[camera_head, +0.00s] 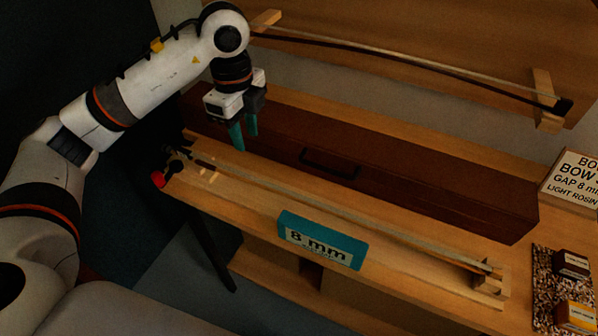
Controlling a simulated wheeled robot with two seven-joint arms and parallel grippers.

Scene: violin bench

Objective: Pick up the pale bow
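The pale bow (350,213) lies lengthwise along the front of the wooden bench, in front of the long dark case. Its left end is near a small wooden rest (208,174), and its right end is at a wooden rest (488,282). My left gripper (243,141) points down with its two teal fingers apart. It is empty and appears above the bench near the bow's left part, not touching the bow. My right gripper is not in view.
A long dark-red case (400,190) with a handle lies behind the bow. A teal "8 mm" block (322,240) stands in front. A darker bow (410,62) rests on wall pegs. A sign (572,180) and small boxes (572,262) on a speckled mat are at right.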

